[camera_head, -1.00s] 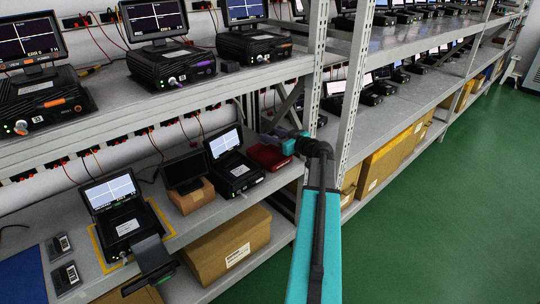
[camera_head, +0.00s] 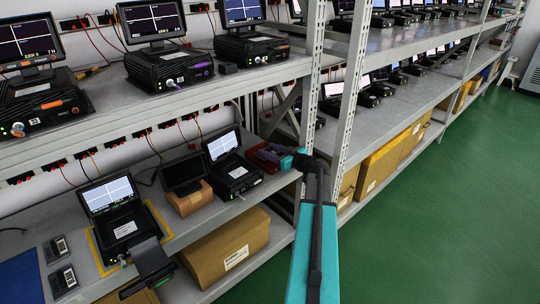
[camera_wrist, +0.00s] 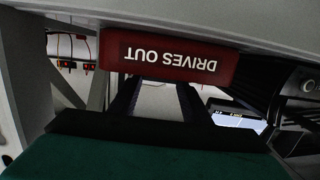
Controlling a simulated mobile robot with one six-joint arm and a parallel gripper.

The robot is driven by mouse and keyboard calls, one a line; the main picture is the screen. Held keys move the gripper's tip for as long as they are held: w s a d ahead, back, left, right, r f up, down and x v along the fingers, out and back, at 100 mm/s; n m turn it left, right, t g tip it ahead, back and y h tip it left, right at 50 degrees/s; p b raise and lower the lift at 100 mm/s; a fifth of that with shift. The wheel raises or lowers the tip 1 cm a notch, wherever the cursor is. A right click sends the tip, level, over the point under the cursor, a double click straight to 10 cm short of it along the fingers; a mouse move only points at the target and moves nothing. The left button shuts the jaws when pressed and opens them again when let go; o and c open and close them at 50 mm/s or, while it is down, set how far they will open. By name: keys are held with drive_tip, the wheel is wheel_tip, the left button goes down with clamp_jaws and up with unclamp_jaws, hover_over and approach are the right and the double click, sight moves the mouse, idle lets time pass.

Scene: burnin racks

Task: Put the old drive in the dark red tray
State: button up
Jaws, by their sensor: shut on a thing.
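The dark red tray (camera_head: 254,157) sits on the lower shelf, right of the black test units and near the shelf post. In the wrist view its front (camera_wrist: 170,62) reads "DRIVES OUT" upside down. My gripper (camera_head: 272,154) is low at the tray, reaching over it from the right. In the wrist view my two dark fingers (camera_wrist: 157,92) point at the tray, and a pale grey surface shows between them. My gripper is shut on the old drive, which is mostly hidden by the fingers and tray. I cannot tell whether the drive touches the tray floor.
A black unit with a lit screen (camera_head: 236,176) stands just left of the tray. Another unit (camera_head: 120,222) has an open bay and yellow marking around it. Two labelled drives (camera_head: 60,265) lie near a blue mat (camera_head: 22,281). The upper shelf and a metal post (camera_head: 309,85) are close.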

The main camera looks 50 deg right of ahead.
drive_tip(key=shift+f, duration=0.9)
drive_tip(key=shift+f+b, duration=0.7)
drive_tip(key=shift+b, duration=0.6)
drive_tip(key=shift+s, duration=0.1)
drive_tip(key=o, duration=1.1)
drive_tip(key=shift+f, duration=0.1)
drive_tip(key=shift+c, duration=0.2)
drive_tip(key=shift+r+p, duration=0.3)
drive_tip(key=shift+p, duration=0.3)
drive_tip(key=shift+r+p, duration=0.45)
drive_tip(key=shift+p, duration=0.45)
drive_tip(key=s+r, duration=0.2)
drive_tip(key=s, duration=0.9)
drive_tip(key=shift+s+b, duration=0.35)
drive_tip(key=shift+b, duration=0.1)
